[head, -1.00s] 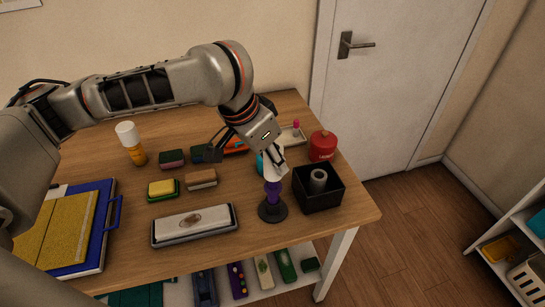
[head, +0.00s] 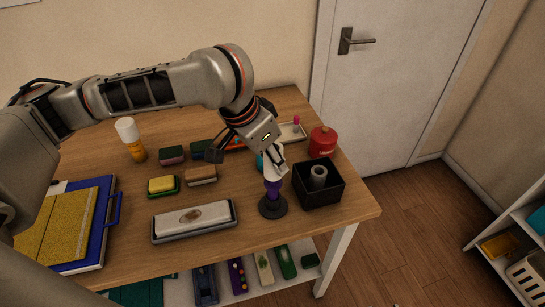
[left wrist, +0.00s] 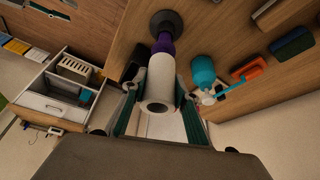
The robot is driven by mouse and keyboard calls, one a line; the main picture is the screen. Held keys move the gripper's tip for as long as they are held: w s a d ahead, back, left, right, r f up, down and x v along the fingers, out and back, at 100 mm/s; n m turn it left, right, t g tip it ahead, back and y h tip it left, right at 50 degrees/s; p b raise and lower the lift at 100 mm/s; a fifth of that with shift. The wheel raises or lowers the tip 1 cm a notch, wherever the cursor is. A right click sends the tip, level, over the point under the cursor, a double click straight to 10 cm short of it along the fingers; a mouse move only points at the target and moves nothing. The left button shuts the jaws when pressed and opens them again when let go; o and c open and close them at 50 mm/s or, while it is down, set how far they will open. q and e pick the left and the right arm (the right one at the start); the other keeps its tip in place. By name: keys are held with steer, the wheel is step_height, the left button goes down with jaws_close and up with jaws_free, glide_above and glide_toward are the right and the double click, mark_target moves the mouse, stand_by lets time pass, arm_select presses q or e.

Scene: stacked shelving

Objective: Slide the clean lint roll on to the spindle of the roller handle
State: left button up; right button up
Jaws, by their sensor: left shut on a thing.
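The roller handle (head: 272,206) stands upright on its dark round base near the table's right front, with a purple grip. My left gripper (head: 275,163) is above it, shut on the clean white lint roll (left wrist: 162,78). The roll is in line with the purple handle (left wrist: 163,42) in the left wrist view, and its far end meets or overlaps the handle's top. The spindle is hidden, so I cannot tell how far the roll is around it. My right gripper is out of view.
A black open box (head: 326,190) with a grey roll (head: 318,177) standing in it is close to the handle's right. A red canister (head: 323,142) and a teal bottle (left wrist: 204,73) are nearby. A long grey block (head: 195,219) and several sponges lie to the left.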

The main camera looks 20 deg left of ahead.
arm_select(q)
steer(key=shift+f, duration=1.5)
stand_by(1.8)
steer(key=o, duration=0.6)
steer(key=shift+r, duration=0.15)
steer(key=shift+r+p, duration=0.4)
steer(key=shift+r, duration=5.1)
